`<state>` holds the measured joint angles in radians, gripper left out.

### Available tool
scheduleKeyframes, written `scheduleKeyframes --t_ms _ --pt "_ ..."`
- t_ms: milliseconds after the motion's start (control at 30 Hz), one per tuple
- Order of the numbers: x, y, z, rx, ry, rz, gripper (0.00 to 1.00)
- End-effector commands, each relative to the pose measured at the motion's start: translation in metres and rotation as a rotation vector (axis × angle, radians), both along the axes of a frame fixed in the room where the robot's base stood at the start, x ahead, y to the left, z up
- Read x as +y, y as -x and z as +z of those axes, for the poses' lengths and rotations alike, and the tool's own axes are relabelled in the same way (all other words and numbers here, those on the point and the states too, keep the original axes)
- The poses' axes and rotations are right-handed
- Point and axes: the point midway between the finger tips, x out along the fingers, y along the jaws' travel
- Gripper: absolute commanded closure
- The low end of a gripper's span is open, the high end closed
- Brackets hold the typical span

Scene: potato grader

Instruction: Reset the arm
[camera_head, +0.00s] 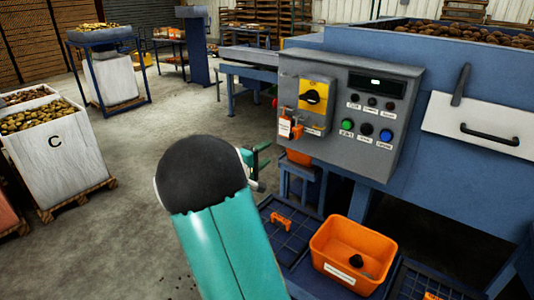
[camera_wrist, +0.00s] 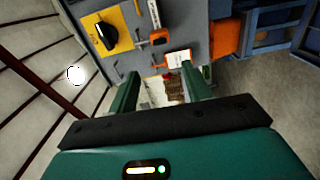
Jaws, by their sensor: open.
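My arm (camera_head: 225,240), teal with a black rounded joint, reaches up from the bottom of the head view. My gripper (camera_wrist: 160,71) shows two green fingers standing apart in the wrist view, with no object held between them. In the head view my gripper (camera_head: 262,160) is partly hidden behind the arm, in front of and left of the grey control panel (camera_head: 340,112). Beyond the fingers in the wrist view are the panel's yellow switch plate (camera_wrist: 122,15) with a black knob, and a white-and-orange tag (camera_wrist: 177,59).
An orange bin (camera_head: 325,242) with a dark object inside stands below the panel. The blue machine (camera_head: 450,170) fills the right side. A white crate of potatoes marked C (camera_head: 75,160) stands on a pallet at left. Concrete floor (camera_head: 130,215) is open between them.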

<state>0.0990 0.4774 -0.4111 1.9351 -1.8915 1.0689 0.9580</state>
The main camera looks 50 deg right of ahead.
Motion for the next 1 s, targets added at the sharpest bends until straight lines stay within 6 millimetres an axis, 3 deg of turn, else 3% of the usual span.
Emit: scheduleKeyframes --t_ms 400,567,767,1000 --pt "0.000 0.000 0.000 -0.002 -0.002 -0.001 0.51" --pt "0.013 0.015 0.008 -0.036 -0.073 -0.039 0.51" --pt "0.063 0.058 0.015 -0.119 -0.326 -0.122 0.51" --pt "0.149 0.103 0.014 -0.193 -0.683 -0.128 0.51"
